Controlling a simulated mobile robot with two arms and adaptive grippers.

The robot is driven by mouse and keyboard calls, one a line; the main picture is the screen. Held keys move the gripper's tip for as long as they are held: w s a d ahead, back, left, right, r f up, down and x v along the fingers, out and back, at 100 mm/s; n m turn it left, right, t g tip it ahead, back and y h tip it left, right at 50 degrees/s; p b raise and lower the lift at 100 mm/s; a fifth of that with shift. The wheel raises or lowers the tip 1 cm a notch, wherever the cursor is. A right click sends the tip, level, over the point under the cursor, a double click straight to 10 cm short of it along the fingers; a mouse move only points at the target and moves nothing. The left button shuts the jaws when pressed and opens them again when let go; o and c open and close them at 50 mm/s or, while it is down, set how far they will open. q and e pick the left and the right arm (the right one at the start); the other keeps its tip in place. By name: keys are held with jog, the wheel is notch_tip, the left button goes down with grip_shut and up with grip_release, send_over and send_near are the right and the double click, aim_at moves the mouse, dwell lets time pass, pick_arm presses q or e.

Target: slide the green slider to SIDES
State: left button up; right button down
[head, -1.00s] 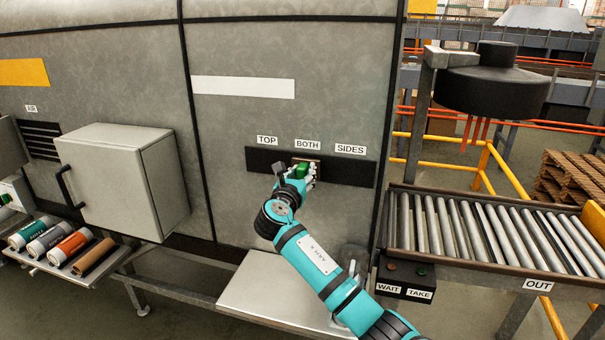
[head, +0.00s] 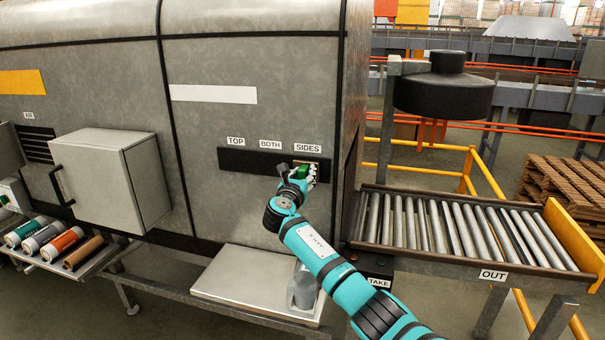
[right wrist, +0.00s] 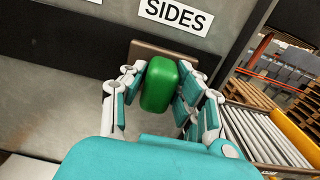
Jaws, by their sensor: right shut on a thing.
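The green slider (head: 303,172) sits on the dark rail (head: 245,161) on the machine's grey front, under the SIDES label (head: 307,148). The TOP label (head: 235,141) and the BOTH label (head: 270,144) are to its left. My right gripper (head: 305,176) is shut on the slider. In the right wrist view the green slider (right wrist: 160,84) is between the two fingers of the right gripper (right wrist: 160,90), with a brown plate behind it and the SIDES label (right wrist: 176,15) just above. My left gripper is not in view.
A grey cabinet (head: 105,180) juts out at the left, above a tray of several rolls (head: 60,240). A roller conveyor (head: 450,235) marked OUT runs off at the right. A metal shelf (head: 250,285) is below the rail.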

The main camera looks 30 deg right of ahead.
jog(key=shift+s+d+f, duration=0.1)
jog(key=shift+d+f, duration=0.05)
jog(key=shift+d, duration=0.05)
jog(key=shift+a, duration=0.1)
jog(key=c, duration=1.3)
grip_release()
jog(key=shift+c, duration=0.2)
jog(key=o, duration=0.3)
jog(key=shift+s+d, duration=0.15)
jog(key=shift+d, duration=0.1)
jog(key=shift+o, duration=0.2)
jog(key=shift+a, duration=0.5)
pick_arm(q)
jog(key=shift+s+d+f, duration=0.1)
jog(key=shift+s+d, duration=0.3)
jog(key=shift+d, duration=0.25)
pick_arm(e)
jog(key=v, duration=1.1)
jog(key=shift+s, duration=0.3)
